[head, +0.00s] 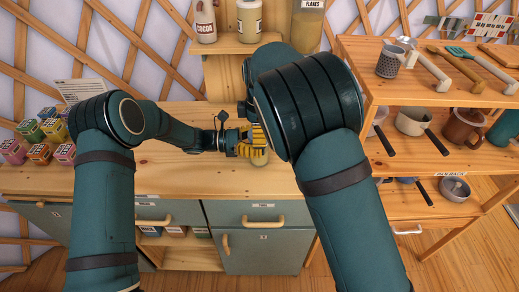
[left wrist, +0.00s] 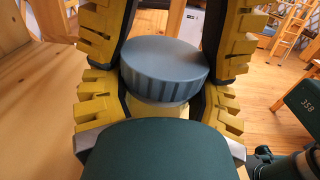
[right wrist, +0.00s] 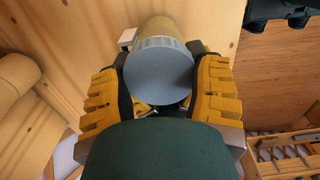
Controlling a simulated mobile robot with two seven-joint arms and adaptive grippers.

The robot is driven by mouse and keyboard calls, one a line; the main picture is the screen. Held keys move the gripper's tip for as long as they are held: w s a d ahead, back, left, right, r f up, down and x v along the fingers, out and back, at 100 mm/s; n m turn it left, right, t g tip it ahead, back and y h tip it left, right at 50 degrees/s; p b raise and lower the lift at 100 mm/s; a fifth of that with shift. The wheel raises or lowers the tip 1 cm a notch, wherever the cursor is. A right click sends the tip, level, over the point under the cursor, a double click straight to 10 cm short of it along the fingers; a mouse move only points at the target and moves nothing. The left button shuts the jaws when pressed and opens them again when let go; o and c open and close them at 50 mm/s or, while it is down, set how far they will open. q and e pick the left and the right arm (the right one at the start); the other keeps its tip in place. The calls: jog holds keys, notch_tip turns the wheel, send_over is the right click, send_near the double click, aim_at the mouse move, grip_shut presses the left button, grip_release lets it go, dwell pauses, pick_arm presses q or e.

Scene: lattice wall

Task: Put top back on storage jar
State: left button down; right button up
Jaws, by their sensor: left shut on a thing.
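The storage jar (head: 260,158) is pale yellow and stands at the counter's front, mostly hidden by my grippers. Its blue-grey ribbed top (left wrist: 163,68) sits over the jar's mouth, roughly level in the left wrist view; I cannot tell whether it is fully seated. My left gripper (head: 246,146) is shut around the jar's body, below the top. In the right wrist view the top (right wrist: 160,75) lies between the fingers of my right gripper (right wrist: 160,95), which are apart at its two sides, with the jar body (right wrist: 160,28) beyond. My right forearm hides part of the head view.
The wooden counter (head: 175,178) is clear left of the jar, with several small colored boxes (head: 45,135) at its far left. A cocoa jar (head: 205,22) and other containers stand on a raised shelf behind. A shelf unit (head: 430,95) with pots and utensils is at right.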

pick_arm(q)
jog(key=shift+r, duration=0.1)
pick_arm(e)
jog(key=o, duration=1.1)
jog(key=shift+f, duration=0.1)
jog(key=shift+o, duration=0.2)
jog(key=shift+r, duration=2.3)
jog(key=shift+o, duration=0.7)
jog(key=shift+r, duration=1.8)
jog(key=shift+f, duration=0.1)
